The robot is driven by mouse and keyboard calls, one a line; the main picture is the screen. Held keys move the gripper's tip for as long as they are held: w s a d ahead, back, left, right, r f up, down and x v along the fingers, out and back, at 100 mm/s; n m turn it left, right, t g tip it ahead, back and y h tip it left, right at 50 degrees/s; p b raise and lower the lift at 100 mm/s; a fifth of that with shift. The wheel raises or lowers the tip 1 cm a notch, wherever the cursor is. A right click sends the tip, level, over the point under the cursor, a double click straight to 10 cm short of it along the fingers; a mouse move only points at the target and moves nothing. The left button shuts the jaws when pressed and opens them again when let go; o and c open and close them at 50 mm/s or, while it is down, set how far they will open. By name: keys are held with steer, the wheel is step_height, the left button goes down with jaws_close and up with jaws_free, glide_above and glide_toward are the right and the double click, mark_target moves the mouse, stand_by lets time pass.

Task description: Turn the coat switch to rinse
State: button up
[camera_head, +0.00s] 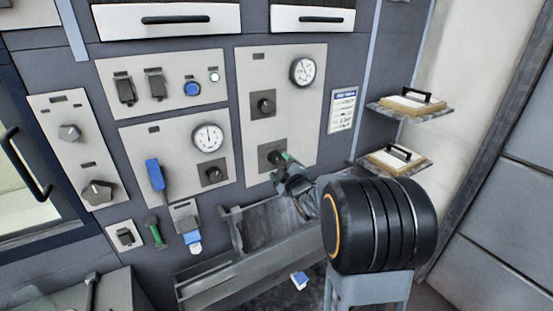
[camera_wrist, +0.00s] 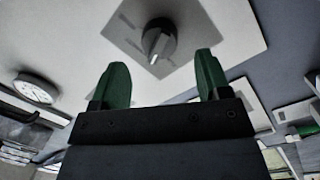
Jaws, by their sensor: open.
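A dark rotary switch (camera_wrist: 160,42) on a square grey plate is straight ahead of my gripper in the wrist view, with a pale pointer line on its face. In the head view the same switch (camera_head: 274,156) sits low on the right-hand pale panel, partly covered by my gripper. My gripper (camera_wrist: 163,62) is open, its two green fingers spread to either side and just short of the switch, which is not held. It also shows in the head view (camera_head: 281,164). Labels are too small to read, so I cannot tell the coat switch or its rinse mark by name.
A similar knob (camera_head: 264,104) and a round gauge (camera_head: 303,70) are above on the same panel. A blue lever (camera_head: 155,174) and another gauge (camera_head: 208,138) are to the left. A grey trough (camera_head: 225,279) lies below.

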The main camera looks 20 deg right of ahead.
mark_target(277, 161)
steer(key=shift+w+p, duration=0.45)
steer(key=shift+w, duration=1.7)
steer(key=c, duration=0.9)
